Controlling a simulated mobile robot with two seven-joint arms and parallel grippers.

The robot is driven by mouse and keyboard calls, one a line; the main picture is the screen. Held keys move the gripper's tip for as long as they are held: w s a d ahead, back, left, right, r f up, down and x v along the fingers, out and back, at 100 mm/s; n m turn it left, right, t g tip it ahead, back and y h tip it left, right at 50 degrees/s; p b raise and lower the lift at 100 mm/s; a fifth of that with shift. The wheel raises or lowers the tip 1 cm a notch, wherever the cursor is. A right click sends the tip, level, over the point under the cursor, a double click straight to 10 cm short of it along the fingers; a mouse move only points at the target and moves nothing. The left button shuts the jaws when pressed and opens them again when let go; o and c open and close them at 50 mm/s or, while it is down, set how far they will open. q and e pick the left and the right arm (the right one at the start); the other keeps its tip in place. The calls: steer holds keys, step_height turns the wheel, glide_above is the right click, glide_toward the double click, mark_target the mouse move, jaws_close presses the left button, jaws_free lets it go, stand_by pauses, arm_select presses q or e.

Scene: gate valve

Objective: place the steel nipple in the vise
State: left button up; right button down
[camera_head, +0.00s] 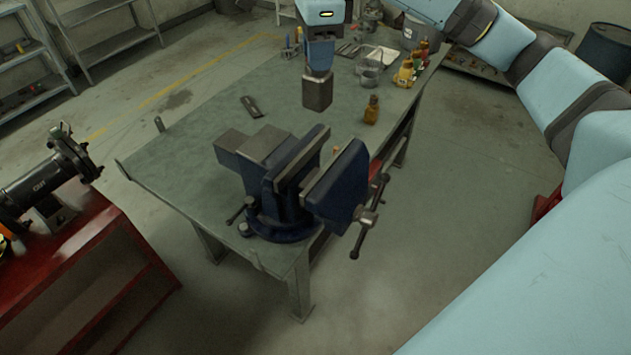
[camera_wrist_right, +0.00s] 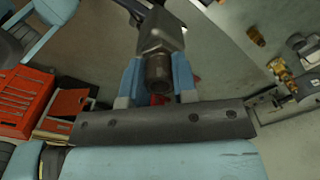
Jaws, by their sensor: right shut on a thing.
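The steel nipple (camera_wrist_right: 158,74) shows in the right wrist view as a short dark round piece, seen nearly end-on between the blue fingers. My right gripper (camera_wrist_right: 157,40) is shut on it. In the head view my right gripper (camera_head: 317,92) points down above the bench, behind the vise and a little to its right, clear of it. The blue vise (camera_head: 290,185) stands at the near end of the bench. Its jaws are apart, with an empty gap between them. My left gripper is not in view.
The green bench (camera_head: 190,150) is mostly bare left of the vise. A red cabinet (camera_head: 95,262) with a black device (camera_head: 48,180) is at left.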

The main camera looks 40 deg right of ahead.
steer(key=shift+a+f, duration=0.1)
steer(key=shift+f, duration=0.1)
step_height(320, 180, down, 20)
steer(key=shift+r, duration=0.2)
stand_by(0.3)
steer(key=shift+f, duration=0.2)
steer(key=c, duration=0.9)
jaws_free()
steer(key=shift+r, duration=0.1)
